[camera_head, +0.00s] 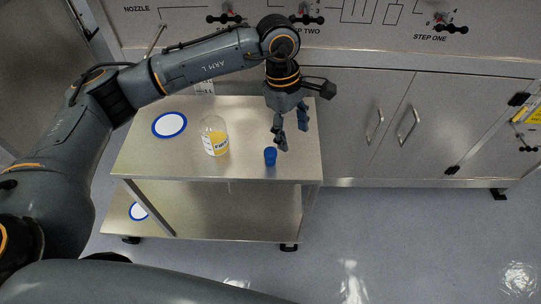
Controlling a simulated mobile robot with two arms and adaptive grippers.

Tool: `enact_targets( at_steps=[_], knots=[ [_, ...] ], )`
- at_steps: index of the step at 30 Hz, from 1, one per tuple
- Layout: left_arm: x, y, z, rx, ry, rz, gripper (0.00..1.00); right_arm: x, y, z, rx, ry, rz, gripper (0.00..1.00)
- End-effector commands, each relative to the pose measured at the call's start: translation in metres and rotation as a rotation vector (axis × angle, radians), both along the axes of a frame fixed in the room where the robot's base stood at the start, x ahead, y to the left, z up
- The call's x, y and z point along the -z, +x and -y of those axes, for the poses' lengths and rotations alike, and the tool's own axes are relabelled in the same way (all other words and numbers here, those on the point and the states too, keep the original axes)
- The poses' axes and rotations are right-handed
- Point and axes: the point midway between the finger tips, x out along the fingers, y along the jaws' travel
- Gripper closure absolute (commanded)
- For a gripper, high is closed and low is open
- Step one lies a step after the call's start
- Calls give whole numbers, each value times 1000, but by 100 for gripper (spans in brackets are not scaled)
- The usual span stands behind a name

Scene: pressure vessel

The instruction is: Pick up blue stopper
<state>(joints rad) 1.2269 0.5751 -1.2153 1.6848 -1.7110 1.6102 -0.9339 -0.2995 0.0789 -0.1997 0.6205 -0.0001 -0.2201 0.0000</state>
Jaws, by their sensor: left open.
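The blue stopper (270,156) stands on the steel cart top (240,172), near its front edge and right of the middle. My left gripper (287,138) hangs from above, fingers pointing down. It is open and empty, slightly behind and to the right of the stopper in the picture. I see no contact between the fingers and the stopper. My right gripper is not in view.
A white disc with a blue rim (169,124) lies further left. A similar disc (138,211) is on the lower shelf. Steel cabinets (390,125) stand behind and right.

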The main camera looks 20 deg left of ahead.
Motion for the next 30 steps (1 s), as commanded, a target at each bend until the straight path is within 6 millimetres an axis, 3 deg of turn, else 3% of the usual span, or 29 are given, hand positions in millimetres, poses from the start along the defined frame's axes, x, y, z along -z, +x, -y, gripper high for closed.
enact_targets(
  at_steps=[1, 3, 6, 18, 24, 30],
  knots=[
    [-5, 8, -19, 2, 75, 20, 41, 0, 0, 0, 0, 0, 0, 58],
    [-9, 14, -38, 3, 147, 33, 41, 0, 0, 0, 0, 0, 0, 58],
    [-8, 17, -50, 4, 195, 39, 41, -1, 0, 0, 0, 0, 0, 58],
    [61, 16, -50, 5, 196, 35, 41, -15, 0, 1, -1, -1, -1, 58],
    [75, 15, -51, 4, 195, 37, 41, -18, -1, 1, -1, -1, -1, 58],
    [100, 10, -55, 4, 195, 33, 41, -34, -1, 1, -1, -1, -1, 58]
  ],
)
